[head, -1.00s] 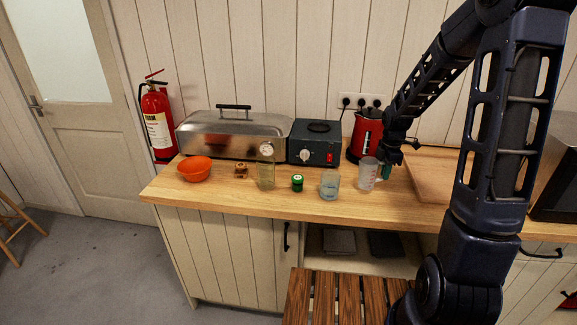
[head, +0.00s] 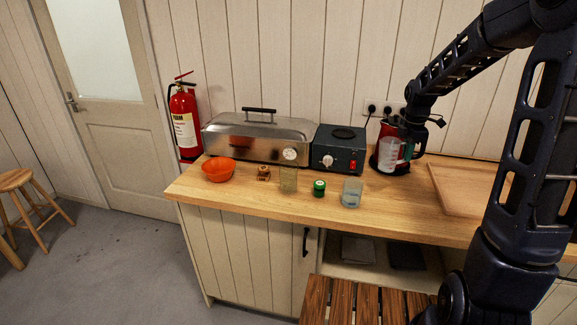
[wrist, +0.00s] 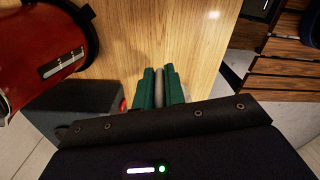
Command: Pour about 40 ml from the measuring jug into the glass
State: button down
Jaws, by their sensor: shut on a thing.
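The measuring jug (head: 389,157), clear and pale with markings, is raised above the worktop in front of the red kettle. My gripper (head: 408,150) is shut on its right side, and the jug looks upright. In the wrist view a grey strip (wrist: 159,88), likely its handle, shows between my green fingers (wrist: 160,78); the rest of the jug is out of that view. A short glass (head: 351,194) with bluish contents stands on the worktop, left of and nearer than the jug. A taller yellowish clear vessel (head: 289,181) stands farther left. The jug's liquid level is too small to read.
The red kettle (head: 385,133) is close behind the jug; it also shows in the wrist view (wrist: 45,50). A green-lidded jar (head: 319,188) stands between the vessels. An orange bowl (head: 219,170), steel steamer (head: 255,140) and dark hotplate (head: 338,150) stand around.

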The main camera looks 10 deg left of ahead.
jog(key=w+a+n, duration=0.3)
jog(key=a, duration=1.1)
jog(key=w+a+n, duration=0.2)
jog(key=w+a, duration=0.2)
jog(key=a, duration=1)
jog(key=f, duration=0.5)
jog(key=shift+s+a, duration=0.2)
jog(key=shift+f, duration=0.1)
jog(key=shift+s+a+f+t+h, duration=0.5)
jog(key=shift+a+t+h, duration=0.1)
jog(key=shift+t+h, duration=0.2)
jog(key=s+a+r+t+h, duration=0.4)
jog(key=a+r+t+h, duration=0.1)
jog(key=r+t+h, duration=0.1)
jog(key=shift+s+r+h, duration=0.35)
jog(key=shift+r+h, duration=0.35)
jog(key=shift+r, duration=0.6)
